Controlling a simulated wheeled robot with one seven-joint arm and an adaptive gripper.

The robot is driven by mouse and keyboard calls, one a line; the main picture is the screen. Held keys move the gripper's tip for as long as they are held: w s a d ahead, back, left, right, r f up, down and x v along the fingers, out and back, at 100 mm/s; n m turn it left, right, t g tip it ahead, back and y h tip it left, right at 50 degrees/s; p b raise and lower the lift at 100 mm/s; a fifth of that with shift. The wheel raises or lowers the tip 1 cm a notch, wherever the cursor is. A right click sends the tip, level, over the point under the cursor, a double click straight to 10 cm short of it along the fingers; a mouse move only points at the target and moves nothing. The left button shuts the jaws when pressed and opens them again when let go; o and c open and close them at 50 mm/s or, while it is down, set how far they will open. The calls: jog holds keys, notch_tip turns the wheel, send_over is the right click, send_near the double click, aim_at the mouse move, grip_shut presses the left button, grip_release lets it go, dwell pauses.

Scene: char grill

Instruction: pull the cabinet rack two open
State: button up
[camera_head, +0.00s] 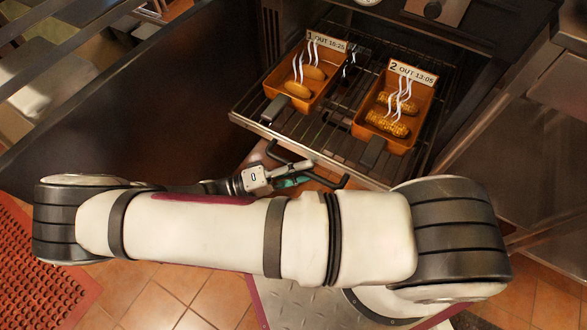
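A wire rack (330,131) of the cabinet sticks out of the dark opening toward me, with its bare metal front edge showing. A black bar handle (280,153) is in front of and below that edge, its right end showing near my arm. My gripper (300,172) is at the middle of this handle, pointing right, with one pale finger across the bar and a teal patch beside it. My arm hides the lower part of the gripper. I cannot tell whether the fingers are closed on the bar. Only one rack is clearly visible; any lower one is hidden.
Two orange trays stand on the rack: the left tray (272,77), labelled 1, holds sausage-like food, and the right tray (359,128), labelled 2, holds corn. Steam rises from both. A dark panel (130,110) is at left, a metal cabinet (545,140) at right.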

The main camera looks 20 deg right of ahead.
jog(key=w+a+f, duration=0.1)
jog(key=a, duration=1.1)
jog(key=shift+w+f, duration=0.25)
jog(key=shift+f, duration=0.1)
jog(key=shift+r, duration=0.1)
